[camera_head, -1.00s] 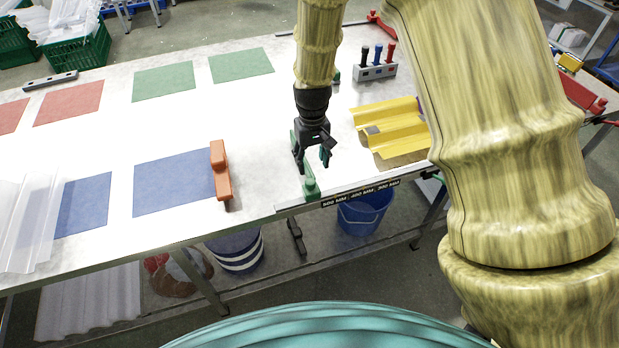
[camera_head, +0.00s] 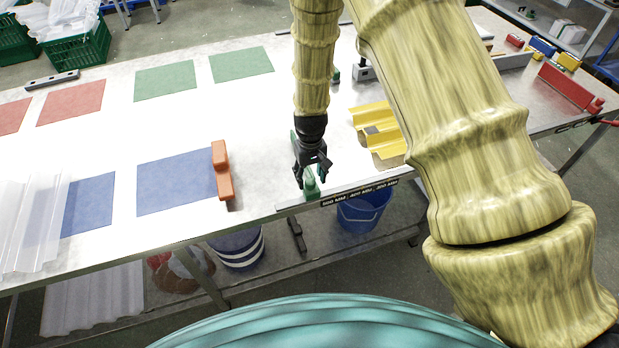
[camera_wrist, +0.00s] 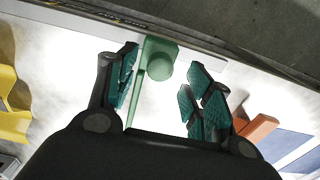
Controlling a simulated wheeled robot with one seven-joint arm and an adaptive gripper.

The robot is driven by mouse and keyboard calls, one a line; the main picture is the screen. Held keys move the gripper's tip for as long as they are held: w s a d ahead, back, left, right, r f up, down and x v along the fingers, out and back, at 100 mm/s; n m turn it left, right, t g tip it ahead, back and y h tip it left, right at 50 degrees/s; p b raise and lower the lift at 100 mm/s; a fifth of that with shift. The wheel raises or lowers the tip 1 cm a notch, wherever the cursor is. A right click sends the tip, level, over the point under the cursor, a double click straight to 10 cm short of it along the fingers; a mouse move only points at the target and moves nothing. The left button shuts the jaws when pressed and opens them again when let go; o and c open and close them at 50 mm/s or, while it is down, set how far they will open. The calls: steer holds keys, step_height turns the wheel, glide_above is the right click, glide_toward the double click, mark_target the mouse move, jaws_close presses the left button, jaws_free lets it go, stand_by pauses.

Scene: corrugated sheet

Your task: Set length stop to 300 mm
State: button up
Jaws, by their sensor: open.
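The green length stop (camera_head: 311,186) stands at the front edge of the table, near the 500 mm end of the black-and-white scale (camera_head: 362,192). The scale reads 500, 400 and 300 mm from left to right. My gripper (camera_head: 313,168) is just above the stop, pointing down. In the wrist view my gripper (camera_wrist: 165,88) has its teal-padded fingers apart, with the round green knob of the stop (camera_wrist: 159,66) between them, toward the left finger. I cannot tell whether a finger touches it.
A yellow corrugated sheet (camera_head: 374,117) lies right of the stop, partly hidden by my arm. An orange block (camera_head: 221,170) stands to the left at the blue mat (camera_head: 174,182). Clear sheets (camera_head: 32,215) lie far left. A blue bucket (camera_head: 362,214) is below the table edge.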

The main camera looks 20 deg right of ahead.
steer(key=shift+f+p, duration=0.3)
steer(key=shift+f, duration=0.85)
